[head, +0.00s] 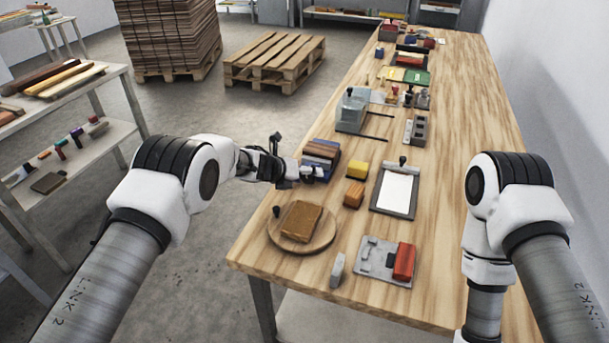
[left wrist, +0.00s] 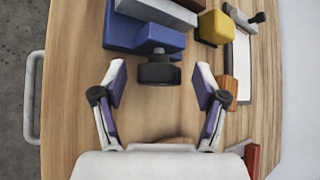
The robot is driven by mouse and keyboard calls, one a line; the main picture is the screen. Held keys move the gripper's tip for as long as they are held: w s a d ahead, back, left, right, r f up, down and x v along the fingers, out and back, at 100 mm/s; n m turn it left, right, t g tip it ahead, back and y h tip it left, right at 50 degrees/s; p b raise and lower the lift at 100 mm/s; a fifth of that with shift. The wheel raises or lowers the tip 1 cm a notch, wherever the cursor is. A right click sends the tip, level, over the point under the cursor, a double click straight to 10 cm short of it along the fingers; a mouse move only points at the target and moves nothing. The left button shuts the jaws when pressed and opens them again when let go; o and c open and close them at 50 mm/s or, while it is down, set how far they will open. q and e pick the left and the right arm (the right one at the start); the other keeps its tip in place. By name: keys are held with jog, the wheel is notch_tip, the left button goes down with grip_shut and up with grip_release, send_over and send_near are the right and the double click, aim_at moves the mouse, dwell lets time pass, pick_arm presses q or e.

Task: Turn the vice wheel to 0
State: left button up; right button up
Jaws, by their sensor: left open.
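The blue vice (head: 333,172) stands on the left edge of the wooden bench, with brown and grey pieces on top of it. In the left wrist view the blue vice body (left wrist: 125,32) is at the top, and its dark wheel (left wrist: 158,73) faces my gripper. My left gripper (head: 300,166) is open. In the left wrist view its two fingers (left wrist: 160,80) stand apart on either side of the wheel, with a gap on each side. I cannot read any mark on the wheel. My right gripper is out of view.
A yellow block (head: 357,169), an orange block (head: 354,195) and a clipboard (head: 394,190) lie right of the vice. A round board (head: 326,244) with a brown block sits nearer. A grey machine (head: 352,110) stands behind. Floor is open left of the bench.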

pick_arm(q)
jog(key=v, duration=1.1)
jog(key=shift+s+a+r, duration=0.25)
